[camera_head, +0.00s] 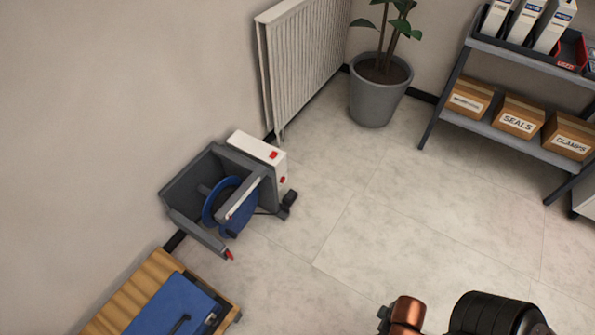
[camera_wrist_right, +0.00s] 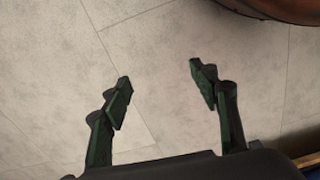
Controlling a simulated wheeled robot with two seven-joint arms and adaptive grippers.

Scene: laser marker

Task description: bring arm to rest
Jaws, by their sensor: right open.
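My right gripper (camera_wrist_right: 160,85) shows in the right wrist view with its two green-padded fingers spread wide. Nothing is between the fingers, and the pale tiled floor shows beyond them. In the head view, part of my own arm, copper and black, shows at the bottom edge right of centre, but no gripper fingers are visible there. My left gripper is in neither view.
A potted plant (camera_head: 378,98), a shelf (camera_head: 495,120) with boxes and a wooden pallet with a blue case (camera_head: 172,306) surround clear floor (camera_head: 340,200).

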